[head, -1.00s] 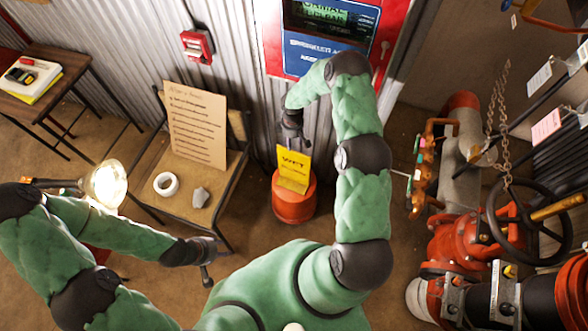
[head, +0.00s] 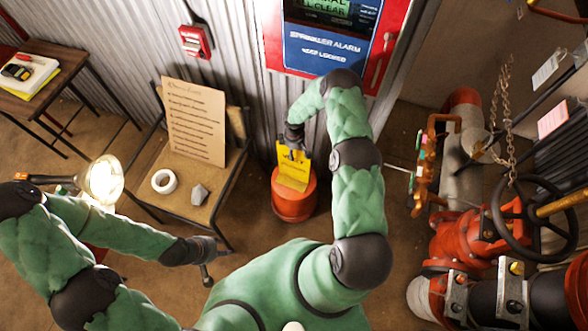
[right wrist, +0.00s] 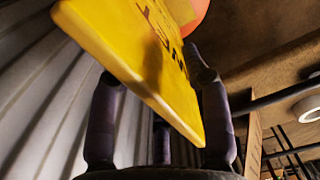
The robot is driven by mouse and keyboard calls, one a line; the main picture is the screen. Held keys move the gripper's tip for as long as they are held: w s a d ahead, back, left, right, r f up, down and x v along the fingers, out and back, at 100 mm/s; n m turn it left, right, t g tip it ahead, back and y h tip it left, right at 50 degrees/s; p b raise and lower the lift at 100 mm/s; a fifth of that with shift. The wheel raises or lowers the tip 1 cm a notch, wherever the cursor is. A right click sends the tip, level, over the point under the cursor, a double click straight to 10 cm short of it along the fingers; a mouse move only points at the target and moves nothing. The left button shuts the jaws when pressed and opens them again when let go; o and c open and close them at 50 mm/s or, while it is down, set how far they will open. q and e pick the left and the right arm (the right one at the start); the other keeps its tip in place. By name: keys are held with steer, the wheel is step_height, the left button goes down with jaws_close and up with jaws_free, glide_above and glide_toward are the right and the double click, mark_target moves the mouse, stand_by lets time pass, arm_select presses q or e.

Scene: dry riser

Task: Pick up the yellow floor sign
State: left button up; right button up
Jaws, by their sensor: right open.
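The yellow floor sign (head: 293,170) stands upright on top of an orange-red bucket-like base (head: 293,202) by the corrugated wall. My right gripper (head: 294,146) is at the sign's top edge and covers part of it. The fingers are open; whether either touches the sign is unclear. My left gripper (head: 207,264) hangs in front of the chair, far from the sign; its jaw opening is too small to read.
A chair (head: 212,208) left of the sign holds a cardboard notice (head: 195,122), a white ring (head: 164,181) and a grey lump (head: 200,194). A lit lamp (head: 104,180) is near my left arm. Red valve piping (head: 462,245) stands at right.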

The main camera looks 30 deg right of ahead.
jaws_close()
steer(key=shift+r, duration=0.15)
